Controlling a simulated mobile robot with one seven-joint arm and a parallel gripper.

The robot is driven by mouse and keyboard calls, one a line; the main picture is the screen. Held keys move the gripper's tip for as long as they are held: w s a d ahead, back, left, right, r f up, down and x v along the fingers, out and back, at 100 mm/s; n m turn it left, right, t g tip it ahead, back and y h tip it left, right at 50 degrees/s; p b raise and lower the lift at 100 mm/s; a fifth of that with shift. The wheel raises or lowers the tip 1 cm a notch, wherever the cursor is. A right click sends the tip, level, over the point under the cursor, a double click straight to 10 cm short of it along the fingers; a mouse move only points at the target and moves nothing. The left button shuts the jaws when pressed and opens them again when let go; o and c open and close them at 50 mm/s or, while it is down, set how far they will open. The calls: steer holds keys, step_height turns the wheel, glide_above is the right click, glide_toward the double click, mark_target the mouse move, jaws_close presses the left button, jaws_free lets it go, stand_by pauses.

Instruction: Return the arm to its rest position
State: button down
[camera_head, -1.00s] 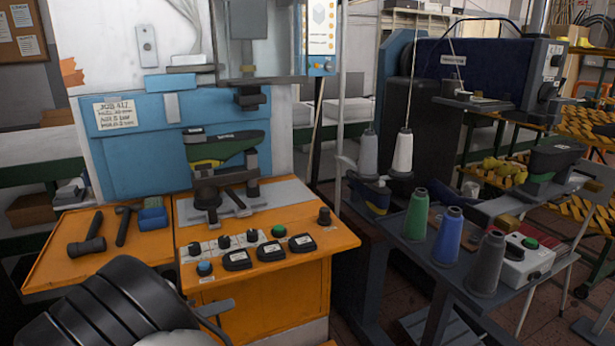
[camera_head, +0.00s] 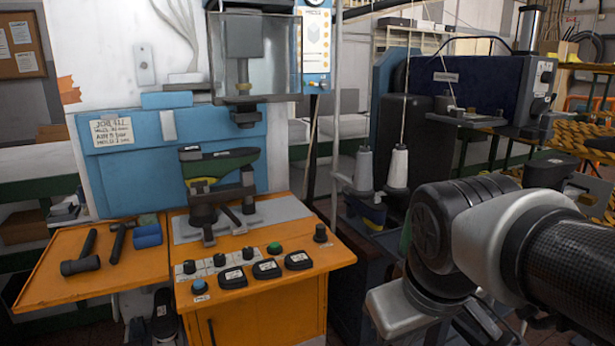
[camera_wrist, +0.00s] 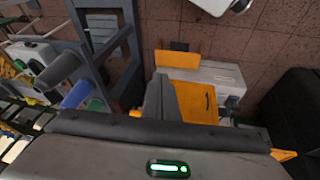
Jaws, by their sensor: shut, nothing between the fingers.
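My arm reaches in from the right edge in the head view, with its wrist bent downward. My gripper (camera_head: 487,325) hangs at the lower right and is partly cut off by the bottom edge. In the wrist view my gripper (camera_wrist: 158,98) shows as dark grey fingers held together, with nothing between them. It points down over the floor and is apart from the machines. The green shoe last (camera_head: 220,163) sits on its holder in the blue and orange press (camera_head: 255,300), left of my arm.
A hammer (camera_head: 120,240), a dark mallet (camera_head: 82,255) and a blue block (camera_head: 147,235) lie on the orange side tray (camera_head: 40,290). The sewing machine (camera_head: 470,85) stands behind my arm. Thread cones, one blue (camera_wrist: 77,95), stand close by in the wrist view. Brown floor (camera_wrist: 180,25) lies below.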

step_height(320, 180, up, 23)
steer(key=s+m+t+p, duration=0.1)
steer(key=s+m+p, duration=0.1)
steer(key=p, duration=2.1)
steer(key=shift+s+d+r+m, duration=0.2)
steer(key=shift+s+d+m, duration=0.15)
steer(key=shift+m, duration=0.55)
